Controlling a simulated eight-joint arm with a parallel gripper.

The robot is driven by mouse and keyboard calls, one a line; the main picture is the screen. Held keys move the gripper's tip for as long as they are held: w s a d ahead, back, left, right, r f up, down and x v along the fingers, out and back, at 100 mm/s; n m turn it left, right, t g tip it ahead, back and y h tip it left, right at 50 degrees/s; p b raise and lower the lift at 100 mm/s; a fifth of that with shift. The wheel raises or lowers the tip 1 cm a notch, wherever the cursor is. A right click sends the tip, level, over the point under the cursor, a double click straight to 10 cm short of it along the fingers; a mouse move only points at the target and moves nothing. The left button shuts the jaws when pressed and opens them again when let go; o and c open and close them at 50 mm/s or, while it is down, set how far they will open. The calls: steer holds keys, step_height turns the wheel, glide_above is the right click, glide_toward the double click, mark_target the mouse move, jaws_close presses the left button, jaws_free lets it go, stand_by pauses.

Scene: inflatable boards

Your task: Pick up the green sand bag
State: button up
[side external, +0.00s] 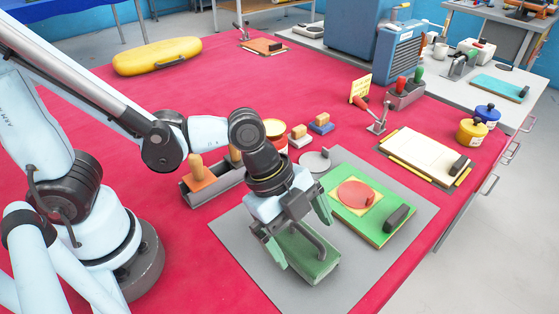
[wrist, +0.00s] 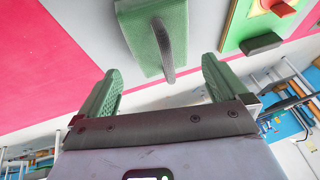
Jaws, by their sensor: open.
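The green sand bag (side external: 318,268) is a green block with a dark grey arched handle on top, lying on the grey mat (side external: 378,262). My gripper (side external: 299,232) is over it, with its green fingers spread apart, and hides part of it in the side view. In the wrist view the bag (wrist: 135,30) and its handle (wrist: 165,48) lie beyond the open fingertips (wrist: 161,70), roughly in line with the gap. Nothing is held between the fingers. I cannot tell how high the fingertips are above the bag.
A green board (side external: 372,227) with a red disc and a dark handle lies right beside the bag. A grey tray (side external: 205,191) with wooden-handled tools stands at left. A cream board (side external: 424,158) and yellow pot (side external: 471,132) are further right. The mat's front is clear.

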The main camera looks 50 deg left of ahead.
mark_target(313, 252)
steer(key=shift+x, duration=2.05)
steer(key=shift+w, duration=0.1)
steer(key=shift+c, duration=0.2)
steer(key=c, duration=1.3)
steer(key=shift+o, duration=0.2)
steer(key=shift+r, duration=0.2)
